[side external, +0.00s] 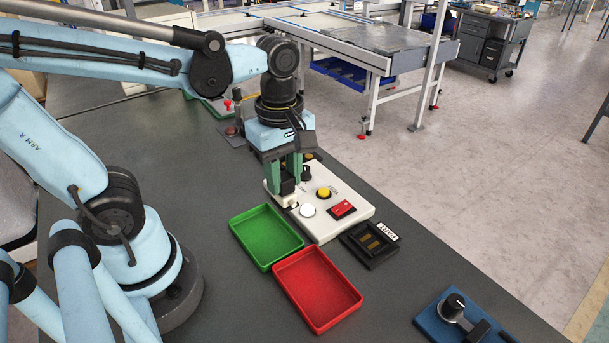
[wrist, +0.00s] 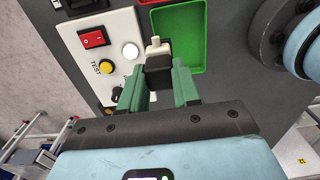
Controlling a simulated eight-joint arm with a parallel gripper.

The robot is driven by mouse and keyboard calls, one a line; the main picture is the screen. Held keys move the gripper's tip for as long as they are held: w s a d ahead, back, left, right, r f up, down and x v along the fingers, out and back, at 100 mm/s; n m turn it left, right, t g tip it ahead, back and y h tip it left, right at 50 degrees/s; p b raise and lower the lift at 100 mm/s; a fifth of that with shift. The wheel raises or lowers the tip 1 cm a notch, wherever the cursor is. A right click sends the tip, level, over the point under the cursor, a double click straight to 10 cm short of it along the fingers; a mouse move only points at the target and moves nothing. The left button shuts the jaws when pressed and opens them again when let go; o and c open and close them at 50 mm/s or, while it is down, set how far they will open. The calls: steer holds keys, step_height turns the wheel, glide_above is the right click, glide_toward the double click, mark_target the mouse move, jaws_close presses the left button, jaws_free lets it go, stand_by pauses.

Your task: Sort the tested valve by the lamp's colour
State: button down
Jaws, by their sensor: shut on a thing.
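My gripper (side external: 288,172) is shut on the valve (side external: 287,187), a dark block with a white end pointing down, at the left edge of the white test panel. In the wrist view the valve (wrist: 158,72) sits between the green fingers (wrist: 160,85). The lamp (side external: 307,210) is a round dome that looks white, also in the wrist view (wrist: 130,50). The panel (side external: 327,228) also bears a yellow TEST button (side external: 324,193) and a red rocker switch (side external: 342,210). The green tray (side external: 266,236) and red tray (side external: 317,288) are empty.
A black socket fixture (side external: 370,243) with a white label lies right of the panel. A blue fixture with a black knob (side external: 453,306) is at the lower right. A red-topped item (side external: 228,104) stands at the back. The dark table (side external: 400,290) is bare between them.

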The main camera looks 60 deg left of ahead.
steer(key=shift+s+a+f, duration=0.3)
steer(key=shift+s+f, duration=0.3)
steer(key=shift+f, duration=0.5)
steer(key=shift+s+a+f, duration=0.35)
steer(key=shift+s+f, duration=0.3)
steer(key=shift+f, duration=0.5)
steer(key=shift+s+a+f, duration=0.3)
steer(key=shift+s+f, duration=0.3)
steer(key=shift+f, duration=0.5)
steer(key=shift+f, duration=0.95)
steer(key=c, duration=0.7)
jaws_free()
steer(key=shift+c, duration=0.2)
step_height(320, 180, up, 7)
